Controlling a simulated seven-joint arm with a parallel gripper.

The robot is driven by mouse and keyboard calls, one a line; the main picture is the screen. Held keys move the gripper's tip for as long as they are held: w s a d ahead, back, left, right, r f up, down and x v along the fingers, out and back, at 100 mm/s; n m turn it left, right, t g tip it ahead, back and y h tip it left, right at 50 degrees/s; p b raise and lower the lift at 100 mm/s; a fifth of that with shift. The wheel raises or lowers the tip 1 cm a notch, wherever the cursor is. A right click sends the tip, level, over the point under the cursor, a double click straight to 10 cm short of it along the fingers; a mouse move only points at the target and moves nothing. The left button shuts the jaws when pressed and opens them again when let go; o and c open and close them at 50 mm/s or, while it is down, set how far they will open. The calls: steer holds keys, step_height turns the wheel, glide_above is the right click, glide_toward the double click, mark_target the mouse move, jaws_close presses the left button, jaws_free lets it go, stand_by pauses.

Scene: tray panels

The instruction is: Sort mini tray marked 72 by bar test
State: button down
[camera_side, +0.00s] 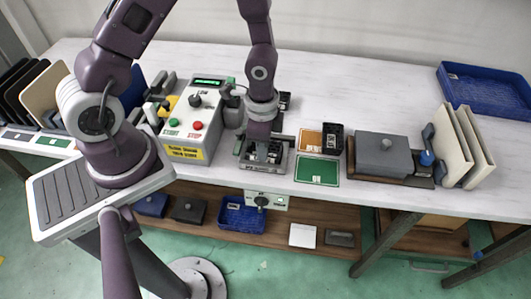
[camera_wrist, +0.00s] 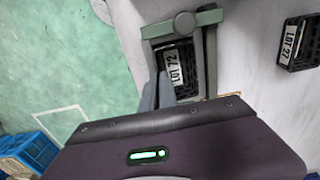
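The mini tray marked LOT 72 (camera_wrist: 177,73) is black with a white label. It sits in a grey fixture (camera_wrist: 211,60) with a green bar (camera_wrist: 208,17) and a round grey knob across one end. In the side view the fixture (camera_side: 281,167) stands at the table's front, right of the test machine (camera_side: 192,125). My gripper (camera_side: 262,145) points down over this fixture. In the wrist view its grey fingers (camera_wrist: 157,92) show beside the tray's label edge. Their tips overlap in view, so the gap between them and any contact are unclear.
A second black tray marked LOT 27 (camera_wrist: 299,43) stands to the right; it shows in the side view (camera_side: 332,138). A grey lidded box (camera_side: 381,150) is farther right. A blue tray (camera_side: 487,88) is at back right.

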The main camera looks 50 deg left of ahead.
steer(key=shift+r, duration=1.4)
step_height(320, 180, up, 5)
steer(key=w+d+m+t+h, duration=0.1)
steer(key=w+d+m, duration=0.95)
steer(key=m, duration=0.75)
steer(key=shift+w+a+f, duration=0.1)
steer(key=shift+a+f, duration=0.05)
steer(key=shift+f, duration=1.35)
steer(key=shift+w+a+f, duration=0.1)
steer(key=shift+a+f, duration=0.1)
steer(key=shift+f, duration=1.35)
steer(key=shift+w+a+f, duration=0.1)
steer(key=shift+a+f, duration=0.05)
steer(key=shift+f, duration=1.35)
